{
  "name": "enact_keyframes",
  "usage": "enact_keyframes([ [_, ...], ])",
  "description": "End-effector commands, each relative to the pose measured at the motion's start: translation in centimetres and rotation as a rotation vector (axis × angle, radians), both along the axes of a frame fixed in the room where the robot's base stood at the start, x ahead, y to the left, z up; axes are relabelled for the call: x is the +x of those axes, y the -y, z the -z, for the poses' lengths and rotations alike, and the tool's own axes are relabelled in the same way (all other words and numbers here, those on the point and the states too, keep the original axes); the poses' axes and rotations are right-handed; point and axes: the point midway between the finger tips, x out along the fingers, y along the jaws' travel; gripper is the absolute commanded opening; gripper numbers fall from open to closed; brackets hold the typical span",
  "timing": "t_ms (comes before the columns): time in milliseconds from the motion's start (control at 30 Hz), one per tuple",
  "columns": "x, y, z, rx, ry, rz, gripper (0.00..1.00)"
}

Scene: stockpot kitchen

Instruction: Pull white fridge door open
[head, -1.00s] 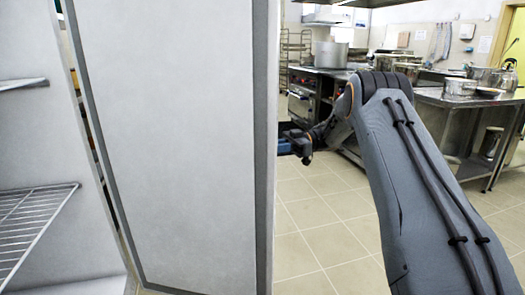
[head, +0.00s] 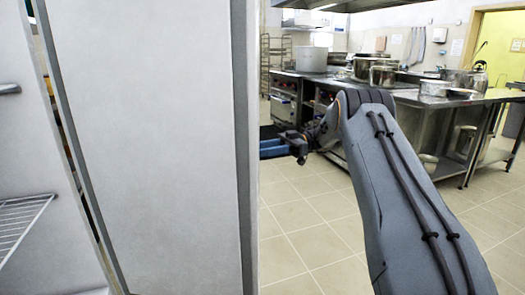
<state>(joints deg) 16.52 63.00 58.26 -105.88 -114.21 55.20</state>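The white fridge door (head: 150,150) stands swung open, its inner face with a grey seal filling the left half of the head view. The fridge interior (head: 22,130) shows at the far left. My gripper (head: 270,147), with blue fingers, is just right of the door's free edge. The finger ends run up to or behind that edge, so I cannot tell whether they touch the door or how far apart they are. The door's handle and outer face are hidden.
A wire shelf (head: 22,220) is inside the fridge at left. Steel counters (head: 440,97) with several pots stand at the back right. The tiled floor (head: 310,220) right of the door is clear around my arm.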

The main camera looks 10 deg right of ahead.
Motion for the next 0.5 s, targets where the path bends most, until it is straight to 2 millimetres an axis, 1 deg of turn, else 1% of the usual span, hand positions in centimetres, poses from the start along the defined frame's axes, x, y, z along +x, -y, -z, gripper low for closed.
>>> enact_keyframes([
  [133,0.1,0.3,-0.5,0.0,-0.002,-0.001,0.36],
  [500,0.4,1.6,-0.3,0.0,-0.002,0.001,0.36],
])
